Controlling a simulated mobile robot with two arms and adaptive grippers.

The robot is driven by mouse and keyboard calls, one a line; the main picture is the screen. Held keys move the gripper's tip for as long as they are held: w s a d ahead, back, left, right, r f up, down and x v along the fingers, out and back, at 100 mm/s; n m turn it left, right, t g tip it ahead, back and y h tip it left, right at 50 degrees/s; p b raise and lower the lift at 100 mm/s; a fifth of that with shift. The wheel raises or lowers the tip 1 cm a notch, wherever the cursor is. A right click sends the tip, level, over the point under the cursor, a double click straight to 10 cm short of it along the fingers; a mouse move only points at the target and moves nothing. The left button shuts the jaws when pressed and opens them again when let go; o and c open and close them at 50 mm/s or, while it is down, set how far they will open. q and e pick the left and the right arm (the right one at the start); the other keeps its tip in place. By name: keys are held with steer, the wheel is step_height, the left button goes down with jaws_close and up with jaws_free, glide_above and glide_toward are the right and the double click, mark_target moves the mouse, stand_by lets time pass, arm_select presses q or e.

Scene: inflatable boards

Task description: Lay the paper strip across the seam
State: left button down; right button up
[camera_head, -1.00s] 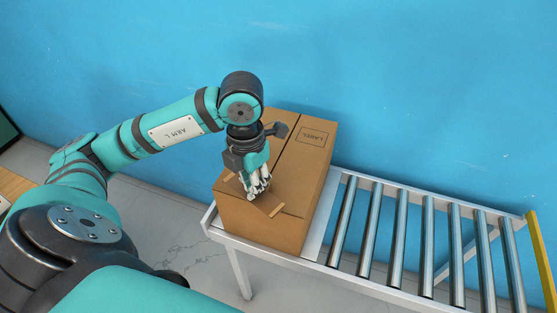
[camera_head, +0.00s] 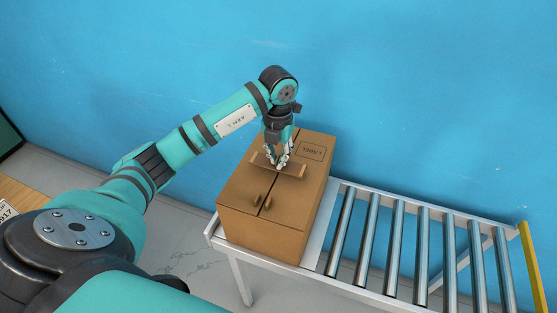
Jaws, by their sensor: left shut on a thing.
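A closed brown cardboard box (camera_head: 228,222) stands on the near-left end of a roller conveyor. Its top seam (camera_head: 264,191) runs from the near edge toward the far edge. My left gripper (camera_head: 277,167) is over the far half of the box top, pointing down and shut on the paper strip (camera_head: 293,172). The brown strip has paler ends and spans crosswise over the seam. I cannot tell whether it touches the box top. The gripper hides part of the strip and the seam. My right gripper is out of view.
Two small brown tabs (camera_head: 267,202) sit on either side of the seam, nearer me. A printed label (camera_head: 313,152) is at the far right of the box top. The conveyor rollers (camera_head: 396,238) to the right are empty. A blue wall (camera_head: 420,90) stands behind.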

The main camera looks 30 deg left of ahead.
arm_select(q)
steer(key=shift+w+f, duration=0.2)
steer(key=shift+f, duration=0.1)
step_height(320, 180, down, 2)
steer(key=shift+s+f+p, duration=0.1)
steer(key=shift+p, duration=0.7)
steer(key=shift+f, duration=0.35)
steer(key=shift+a, duration=0.1)
steer(key=shift+f, duration=0.1)
steer(key=c, duration=1.9)
jaws_free()
steer(key=shift+f, duration=0.1)
steer(key=shift+c, duration=0.2)
steer(key=o, duration=0.5)
steer(key=shift+c, duration=0.2)
